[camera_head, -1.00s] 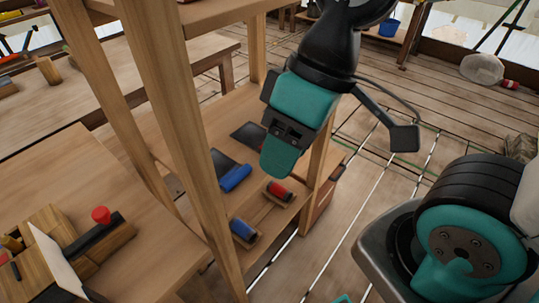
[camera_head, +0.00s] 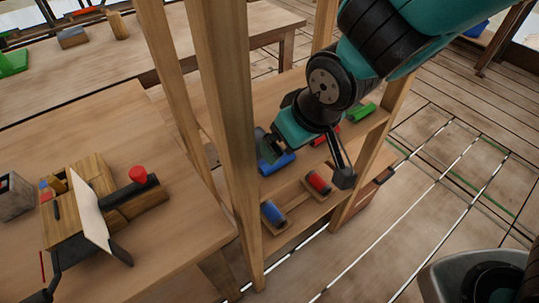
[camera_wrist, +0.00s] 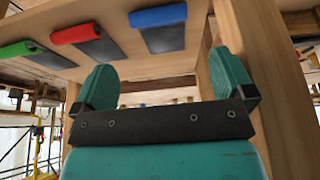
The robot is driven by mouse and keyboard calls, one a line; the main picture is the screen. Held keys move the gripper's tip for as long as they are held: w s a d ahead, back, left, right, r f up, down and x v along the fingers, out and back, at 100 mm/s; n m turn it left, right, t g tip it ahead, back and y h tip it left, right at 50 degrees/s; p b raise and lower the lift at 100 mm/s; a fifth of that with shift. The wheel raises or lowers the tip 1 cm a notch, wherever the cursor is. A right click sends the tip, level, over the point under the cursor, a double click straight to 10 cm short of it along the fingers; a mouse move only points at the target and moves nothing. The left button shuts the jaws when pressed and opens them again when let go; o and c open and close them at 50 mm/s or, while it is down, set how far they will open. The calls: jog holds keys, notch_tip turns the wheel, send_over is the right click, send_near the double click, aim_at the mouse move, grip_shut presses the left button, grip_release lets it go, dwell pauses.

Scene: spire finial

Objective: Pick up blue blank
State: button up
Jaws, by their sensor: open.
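A blue cylinder (camera_head: 278,163) lies on the wooden shelf, partly hidden behind my gripper. It also shows in the wrist view (camera_wrist: 158,15) along a dark pad, above and beyond the fingers. I cannot tell from looks alone which is the blank. My gripper (camera_head: 272,145) is at the shelf, over or just beside the first blue cylinder. In the wrist view its teal fingers (camera_wrist: 166,85) stand wide apart with nothing between them.
Red (camera_wrist: 73,33) and green (camera_wrist: 15,48) cylinders lie beside the blue one, with dark pads. Wooden posts (camera_head: 226,140) frame the shelf close to my gripper. A worktable (camera_head: 165,245) with a wooden fixture stands at left.

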jog(key=x, duration=1)
jog(key=shift+w+f+p, duration=0.2)
jog(key=shift+f+p, duration=0.2)
jog(key=shift+r, duration=0.1)
jog(key=c, duration=0.8)
